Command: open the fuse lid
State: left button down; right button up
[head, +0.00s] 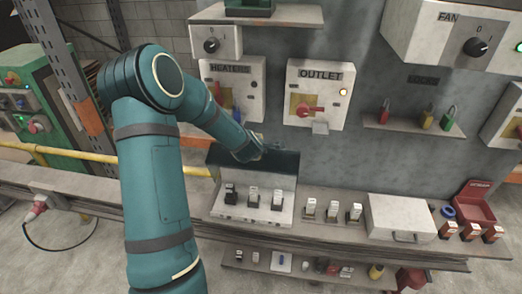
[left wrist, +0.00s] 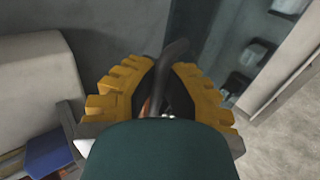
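The fuse box (head: 228,213) is a pale box on the bench, with several fuses in a row on it. Its dark fuse lid (head: 282,164) stands raised behind the fuses, so the row is uncovered. My left gripper (head: 257,151) is at the top edge of the lid. In the left wrist view, the yellow ridged fingers of my left gripper (left wrist: 164,92) close around a dark curved handle (left wrist: 177,50); the fingertips are partly hidden. The lid (left wrist: 184,22) also shows there, with dark fuses (left wrist: 260,52) to its right. My right gripper is not in view.
The heaters switch box (head: 250,82) and outlet switch box (head: 333,88) are on the wall above. Loose fuses (head: 331,211) and a closed pale case (head: 398,217) stand right of the fuse box. A padlock shelf (head: 400,128) is farther right.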

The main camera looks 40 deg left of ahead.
pick_arm(q)
jog(key=shift+w+a+r+g, duration=0.2)
jog(key=shift+w+r+g, duration=0.1)
jog(key=shift+w, duration=0.2)
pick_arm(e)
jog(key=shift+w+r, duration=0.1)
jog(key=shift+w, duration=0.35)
pick_arm(q)
jog(key=c, duration=1)
grip_release()
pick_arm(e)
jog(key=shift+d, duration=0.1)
pick_arm(q)
jog(key=shift+s+r, duration=0.1)
jog(key=shift+s, duration=0.05)
jog(key=v, duration=1.1)
jog(key=shift+s+d+r, duration=0.1)
jog(key=shift+s+r, duration=0.15)
jog(key=shift+r, duration=0.1)
